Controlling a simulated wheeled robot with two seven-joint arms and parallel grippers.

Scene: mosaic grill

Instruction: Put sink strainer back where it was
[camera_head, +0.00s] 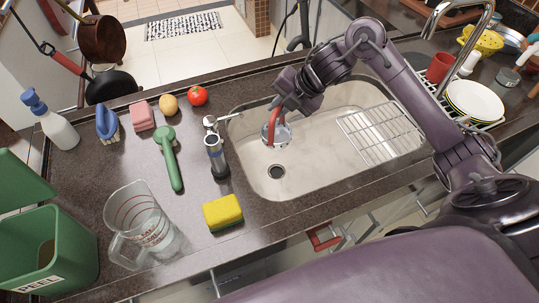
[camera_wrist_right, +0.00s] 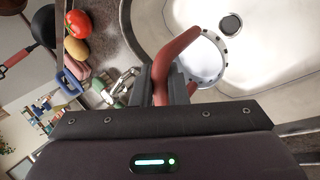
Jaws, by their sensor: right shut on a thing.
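The sink strainer (camera_head: 283,134) looks like a round pale metal cup with a red handle. My right gripper (camera_head: 275,103) is shut on the red handle and holds the strainer above the sink basin (camera_head: 255,165), toward its far left part. In the right wrist view, the strainer (camera_wrist_right: 205,62) shows a dark notched rim, and its handle passes between the fingers of my right gripper (camera_wrist_right: 172,85). The dark round drain (camera_head: 277,172) is uncovered in the basin floor, nearer the front than the strainer; it also shows in the right wrist view (camera_wrist_right: 231,23). My left gripper is not in view.
The faucet (camera_head: 215,150) stands at the basin's left edge. A wire rack (camera_head: 380,133) covers the right part of the sink. A yellow sponge (camera_head: 223,213), a green brush (camera_head: 168,158) and a measuring jug (camera_head: 140,228) stand left. Plates (camera_head: 474,100) are at right.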

